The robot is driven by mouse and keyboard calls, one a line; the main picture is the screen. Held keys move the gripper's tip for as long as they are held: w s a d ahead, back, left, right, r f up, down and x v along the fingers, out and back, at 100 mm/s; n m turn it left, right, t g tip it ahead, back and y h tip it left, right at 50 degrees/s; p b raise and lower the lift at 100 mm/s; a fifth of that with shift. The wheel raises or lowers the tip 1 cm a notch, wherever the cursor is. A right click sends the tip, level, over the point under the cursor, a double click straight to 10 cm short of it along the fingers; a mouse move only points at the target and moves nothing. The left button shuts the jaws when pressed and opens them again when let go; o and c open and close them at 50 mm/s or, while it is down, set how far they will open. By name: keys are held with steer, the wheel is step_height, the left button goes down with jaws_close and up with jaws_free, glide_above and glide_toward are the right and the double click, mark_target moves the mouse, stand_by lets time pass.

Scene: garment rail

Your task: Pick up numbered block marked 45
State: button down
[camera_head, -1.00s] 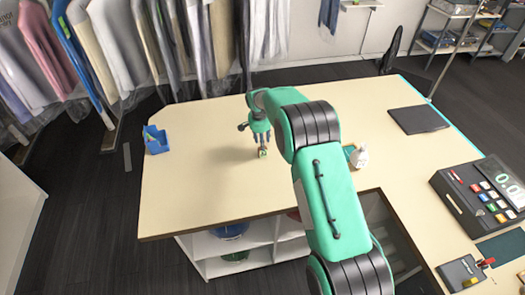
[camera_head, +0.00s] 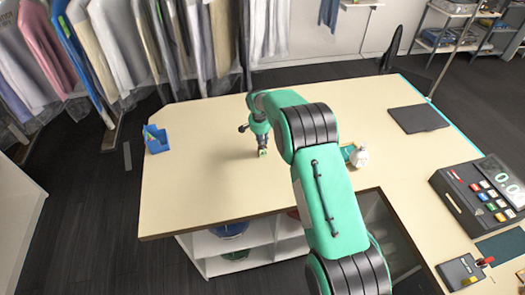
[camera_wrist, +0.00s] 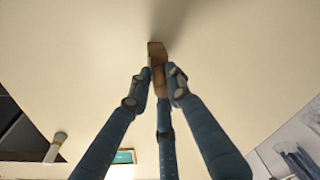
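A small wooden block (camera_wrist: 157,52) is between the fingertips of my gripper (camera_wrist: 158,76) in the wrist view. The three blue fingers close in around it, and their tips appear to touch its sides.
A white bottle (camera_head: 360,157) stands right of my arm. A dark flat pad (camera_head: 418,118) and a cash register (camera_head: 480,193) are farther right.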

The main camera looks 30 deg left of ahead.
steer(key=shift+r, duration=0.15)
stand_by(0.3)
steer(key=shift+r, duration=0.8)
steer(key=shift+r+b, duration=0.5)
steer(key=shift+r, duration=0.45)
steer(key=s+d+r+b, duration=0.1)
steer(key=s+d+b, duration=0.1)
steer(key=s+d, duration=0.9)
steer(key=shift+s, duration=0.4)
steer(key=shift+r, duration=0.1)
